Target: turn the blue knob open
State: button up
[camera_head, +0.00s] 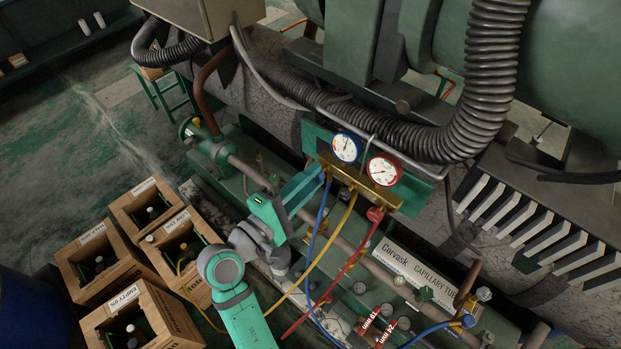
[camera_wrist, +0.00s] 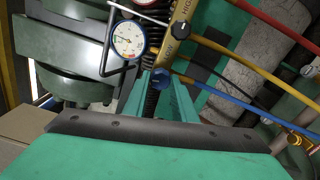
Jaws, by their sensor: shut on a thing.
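The blue knob (camera_wrist: 161,79) sits at the end of the brass gauge manifold (camera_wrist: 178,32), between my fingertips in the wrist view. My gripper (camera_wrist: 160,88) is shut on it, one green finger on each side. In the head view my gripper (camera_head: 319,175) reaches up to the left end of the manifold (camera_head: 360,184), and its fingers mostly hide the knob there. The blue-rimmed gauge (camera_head: 346,147) is just above; it also shows in the wrist view (camera_wrist: 128,39). The red-rimmed gauge (camera_head: 384,169) is to its right.
Blue (camera_head: 313,240), yellow (camera_head: 344,228) and red (camera_head: 361,247) hoses hang from the manifold close to my arm. A ribbed black duct (camera_head: 440,138) curves behind the gauges. Wooden crates (camera_head: 92,262) stand on the floor at left.

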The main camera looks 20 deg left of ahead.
jog(key=o, duration=1)
jog(key=shift+o, duration=0.2)
jog(key=v, duration=1.1)
jog(key=s+d+f+m+g+y, duration=0.1)
jog(key=d+f+g+y, duration=0.2)
jog(key=f, duration=0.7)
jog(key=s+d+f+m+y, duration=0.2)
jog(key=d+f+y, duration=0.15)
jog(key=f, duration=0.65)
jog(key=s+d+r+m+t, duration=0.1)
jog(key=s+d+r+m, duration=0.2)
jog(key=s+d+m, duration=0.9)
jog(key=shift+s+d+m, duration=0.3)
jog(key=shift+s+m, duration=0.4)
jog(key=shift+s, duration=0.3)
